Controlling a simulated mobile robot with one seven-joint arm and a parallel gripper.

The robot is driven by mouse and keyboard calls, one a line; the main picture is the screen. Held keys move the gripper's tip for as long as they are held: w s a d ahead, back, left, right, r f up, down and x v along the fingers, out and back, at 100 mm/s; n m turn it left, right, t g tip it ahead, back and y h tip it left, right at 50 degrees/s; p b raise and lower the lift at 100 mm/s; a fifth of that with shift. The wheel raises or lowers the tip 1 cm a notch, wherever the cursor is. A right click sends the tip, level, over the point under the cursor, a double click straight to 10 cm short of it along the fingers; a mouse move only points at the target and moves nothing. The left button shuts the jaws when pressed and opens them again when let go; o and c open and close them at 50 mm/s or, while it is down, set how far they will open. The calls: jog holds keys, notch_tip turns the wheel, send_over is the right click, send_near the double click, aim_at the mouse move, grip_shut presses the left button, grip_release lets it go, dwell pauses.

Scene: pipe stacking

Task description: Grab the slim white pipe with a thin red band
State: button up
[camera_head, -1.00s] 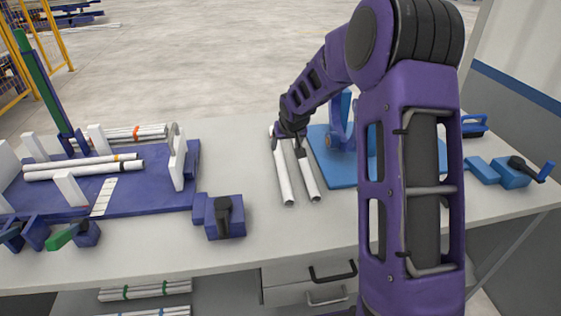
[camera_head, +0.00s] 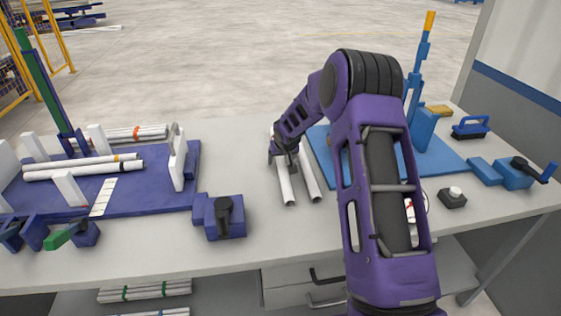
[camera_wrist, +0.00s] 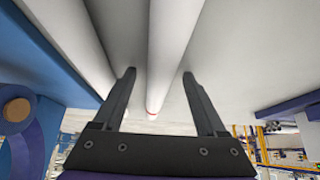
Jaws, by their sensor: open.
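Two slim white pipes lie side by side on the table in the head view, a left one (camera_head: 286,187) and a right one (camera_head: 310,180). My gripper (camera_head: 284,160) is low over the left pipe, toward its far half. In the wrist view, my gripper (camera_wrist: 159,75) is open, with one finger on each side of a white pipe (camera_wrist: 170,45). A thin red band (camera_wrist: 152,112) shows near that pipe's end. The other white pipe (camera_wrist: 75,40) lies outside the fingers, to the left. I cannot tell whether the fingers touch the pipe. My arm hides the pipes' far ends in the head view.
A blue board (camera_head: 320,165) with blue fixtures is just right of the pipes. A purple rack (camera_head: 140,195) holding more pipes stands at left, with a purple clamp block (camera_head: 222,218) nearer. A small black button box (camera_head: 453,199) sits at right.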

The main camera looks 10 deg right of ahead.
grip_shut()
jog(key=shift+r, duration=0.1)
dwell(0.3)
